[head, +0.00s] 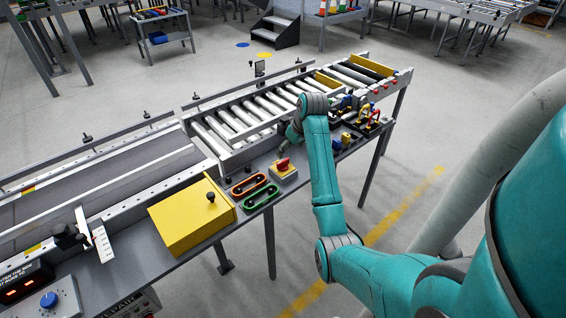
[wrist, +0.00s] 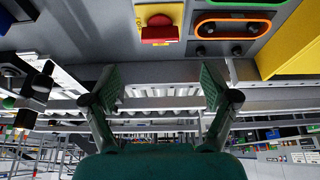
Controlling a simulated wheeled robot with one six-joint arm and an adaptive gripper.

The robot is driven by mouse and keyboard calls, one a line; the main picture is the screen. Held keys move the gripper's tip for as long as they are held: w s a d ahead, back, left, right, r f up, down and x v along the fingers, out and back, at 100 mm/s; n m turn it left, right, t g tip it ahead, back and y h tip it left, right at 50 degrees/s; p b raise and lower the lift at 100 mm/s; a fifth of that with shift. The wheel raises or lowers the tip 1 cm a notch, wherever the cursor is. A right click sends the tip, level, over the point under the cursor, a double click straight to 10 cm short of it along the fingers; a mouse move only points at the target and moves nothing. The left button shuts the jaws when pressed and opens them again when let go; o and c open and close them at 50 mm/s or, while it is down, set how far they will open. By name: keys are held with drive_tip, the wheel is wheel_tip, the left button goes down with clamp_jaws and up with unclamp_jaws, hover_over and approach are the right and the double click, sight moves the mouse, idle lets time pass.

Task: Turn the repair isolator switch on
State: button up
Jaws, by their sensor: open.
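The repair isolator switch (head: 284,165) is a red rotary handle on a yellow plate and a pale box. It sits on the grey shelf along the conveyor's near side. In the wrist view the red handle (wrist: 160,33) and yellow plate show upside down at the top middle. My gripper (wrist: 160,82) is open and empty, its two green-padded fingers spread wide. The handle appears above the gap between the fingertips, apart from both. In the head view my teal arm reaches over the shelf just right of the switch, and the fingers are mostly hidden behind the wrist.
Left of the switch are an orange-rimmed control (head: 249,185), a green-rimmed one (head: 260,197) and a yellow box (head: 191,216) with a black knob. Padlocks and small coloured parts (head: 371,125) stand right of my arm. Roller conveyor (head: 240,120) runs behind.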

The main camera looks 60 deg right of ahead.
sight(283, 162)
drive_tip(key=x, duration=0.9)
drive_tip(key=shift+f, duration=0.3)
drive_tip(key=c, duration=1.2)
